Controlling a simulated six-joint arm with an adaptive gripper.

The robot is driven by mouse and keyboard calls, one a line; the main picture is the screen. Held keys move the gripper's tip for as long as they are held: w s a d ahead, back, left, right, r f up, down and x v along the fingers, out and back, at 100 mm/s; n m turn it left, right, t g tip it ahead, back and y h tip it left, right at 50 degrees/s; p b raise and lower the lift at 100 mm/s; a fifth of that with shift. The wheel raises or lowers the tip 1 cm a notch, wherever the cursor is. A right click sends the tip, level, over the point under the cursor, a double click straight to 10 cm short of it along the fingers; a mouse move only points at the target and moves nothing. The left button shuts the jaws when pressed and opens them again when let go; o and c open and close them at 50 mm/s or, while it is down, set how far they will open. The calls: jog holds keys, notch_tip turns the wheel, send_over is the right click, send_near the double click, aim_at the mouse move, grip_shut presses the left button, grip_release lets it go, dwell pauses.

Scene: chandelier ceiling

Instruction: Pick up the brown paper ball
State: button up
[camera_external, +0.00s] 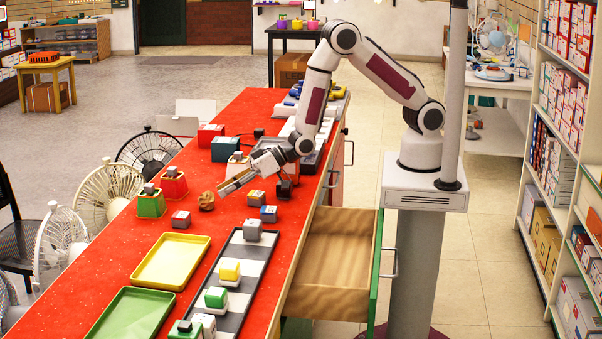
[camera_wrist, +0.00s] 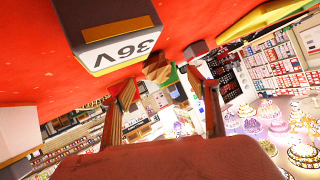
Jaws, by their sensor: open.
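The crumpled brown paper ball (camera_external: 206,201) sits on the red counter (camera_external: 110,250), near the middle of its width. My gripper (camera_external: 223,189) is low over the counter, just right of the ball, with its fingers pointing left toward it. In the wrist view the gripper (camera_wrist: 160,84) is open, and its two fingers frame an empty gap. The ball (camera_wrist: 157,68) shows beyond the fingertips, roughly in line with the gap and apart from the fingers. Nothing is held.
Small grey boxes (camera_external: 181,219) and red and green boxes (camera_external: 151,204) stand near the ball. A block marked 36V (camera_wrist: 115,35) is close in the wrist view. A yellow tray (camera_external: 172,261) and a green tray (camera_external: 130,315) lie in front. An open drawer (camera_external: 335,255) juts right.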

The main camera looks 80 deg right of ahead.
aim_at(211, 195)
jog(key=shift+w, duration=0.1)
jog(key=shift+d+x, duration=0.15)
jog(key=shift+x, duration=0.65)
jog(key=shift+d+x, duration=0.15)
jog(key=shift+x, duration=1.7)
jog(key=shift+r, duration=0.15)
jog(key=c, duration=0.8)
